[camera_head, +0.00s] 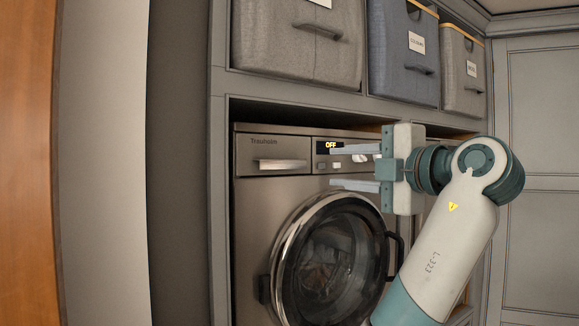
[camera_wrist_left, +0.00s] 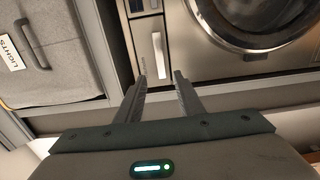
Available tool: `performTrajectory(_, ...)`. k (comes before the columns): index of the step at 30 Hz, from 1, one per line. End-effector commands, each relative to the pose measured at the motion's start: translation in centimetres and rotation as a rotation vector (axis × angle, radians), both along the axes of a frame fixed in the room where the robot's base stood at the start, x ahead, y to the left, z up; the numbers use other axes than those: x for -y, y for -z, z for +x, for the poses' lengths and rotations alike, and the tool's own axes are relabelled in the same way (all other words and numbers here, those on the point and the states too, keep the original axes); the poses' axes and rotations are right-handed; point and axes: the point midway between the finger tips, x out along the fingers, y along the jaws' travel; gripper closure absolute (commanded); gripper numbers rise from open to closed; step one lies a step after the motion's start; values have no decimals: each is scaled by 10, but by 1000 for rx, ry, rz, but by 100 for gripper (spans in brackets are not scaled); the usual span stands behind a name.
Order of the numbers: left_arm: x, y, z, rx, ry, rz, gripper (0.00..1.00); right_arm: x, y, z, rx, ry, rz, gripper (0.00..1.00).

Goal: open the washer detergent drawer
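The washer (camera_head: 255,215) is grey with a round glass door (camera_head: 335,262). Its detergent drawer (camera_head: 262,148) is at the upper left of its front, with a pale bar handle (camera_head: 281,164). The drawer looks shut, flush with the front. My left gripper (camera_head: 332,167) is open and empty, to the right of the handle, its fingers pointing left, one above the other. In the left wrist view the handle (camera_wrist_left: 159,54) is ahead of the gap between the open fingertips (camera_wrist_left: 160,78), not touched. My right gripper is not in view.
The display reading OFF (camera_head: 331,145) and the controls are beside my left fingers. Fabric bins (camera_head: 300,45) stand on the shelf above; one labelled LIGHTS (camera_wrist_left: 45,75) shows in the wrist view. The cabinet side panel (camera_head: 218,200) borders the washer on the left.

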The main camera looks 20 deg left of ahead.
Motion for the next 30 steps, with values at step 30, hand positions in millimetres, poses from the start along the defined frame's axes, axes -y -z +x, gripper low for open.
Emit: performTrajectory(30, -113, -2, 88, -5, 0, -1, 66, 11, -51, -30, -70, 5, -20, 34)
